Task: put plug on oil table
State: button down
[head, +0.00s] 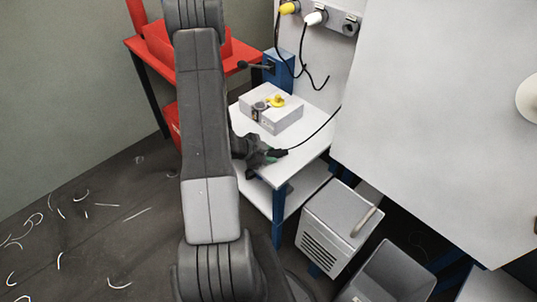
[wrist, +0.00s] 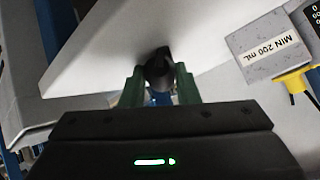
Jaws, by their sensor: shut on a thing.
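My gripper (head: 258,156) is low over the front left part of the white oil table (head: 312,140) in the head view. It is shut on the black plug (head: 279,153), whose cable runs up to the right. In the wrist view the dark plug (wrist: 158,68) sits between the green fingers of my gripper (wrist: 159,85). My arm and gripper hide part of the table's left side. Whether the plug touches the tabletop cannot be told.
A grey box (head: 270,118) with a yellow cap stands on the table; its "MIN 200 mL" label (wrist: 268,48) shows in the wrist view. A large white panel (head: 440,130) rises at the right. Grey units (head: 335,225) stand below.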

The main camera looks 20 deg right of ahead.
jog(key=shift+s+a+f, duration=0.15)
jog(key=shift+s+f, duration=0.05)
jog(key=shift+f, duration=0.3)
jog(key=shift+s+a+f, duration=0.1)
jog(key=shift+s+f, duration=0.05)
jog(key=shift+f, duration=0.35)
jog(key=c, duration=1.2)
grip_release()
jog(key=shift+o, duration=0.9)
jog(key=d+r+p+v, duration=0.1)
jog(key=p+v, duration=0.1)
jog(key=v, duration=1.2)
jog(key=shift+w+a+r, duration=0.25)
jog(key=shift+w+r, duration=0.1)
jog(key=shift+r, duration=0.1)
